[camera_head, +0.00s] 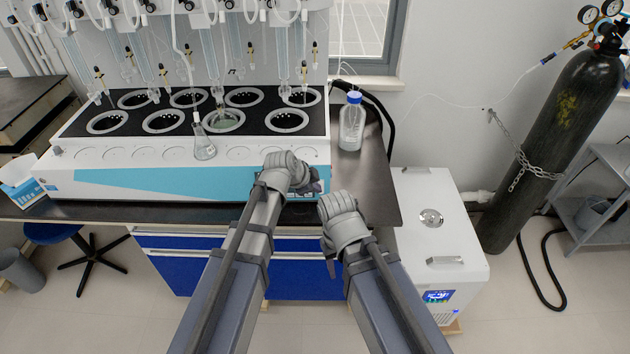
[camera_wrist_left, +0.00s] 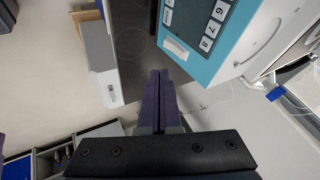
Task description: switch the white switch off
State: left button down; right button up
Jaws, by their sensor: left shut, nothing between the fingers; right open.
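The white switch (camera_wrist_left: 176,47) shows in the left wrist view, at the edge of the distiller's teal panel beside numbered buttons. I cannot tell its on or off position. The distiller (camera_head: 165,183) stands on the bench in the head view; its panel end is mostly hidden behind my left gripper (camera_head: 290,172). In the left wrist view my left gripper (camera_wrist_left: 158,76) is shut and empty, its tips close to the switch; I cannot tell if they touch. My right gripper (camera_head: 338,212) is open and empty, lower and to the right, in front of the bench.
A blue-capped bottle (camera_head: 351,125) stands on the bench right of the distiller. A flask (camera_head: 204,147) rests on the distiller's front ledge. A white floor unit (camera_head: 425,205) stands right of the bench. A chained black gas cylinder (camera_head: 550,140) is farther right.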

pick_arm(q)
notch_tip(320, 180, up, 8)
jog(key=s+a+p, duration=0.2)
jog(key=a+p, duration=0.1)
jog(key=p, duration=0.3)
jog(key=shift+p, duration=0.4)
jog(key=shift+s, duration=0.1)
jog(key=s+a+f+n+g+y, duration=0.1)
jog(key=s+f+n+g+y, duration=0.1)
jog(key=s+n, duration=0.4)
jog(key=s+a+f+n+g+y, duration=0.1)
jog(key=s+n, duration=0.5)
jog(key=s, duration=0.9)
jog(key=f+g+y, duration=0.1)
jog(key=g+y, duration=0.1)
jog(key=g, duration=0.1)
jog(key=shift+n+y, duration=0.3)
jog(key=shift+y, duration=0.1)
jog(key=shift+a, duration=0.1)
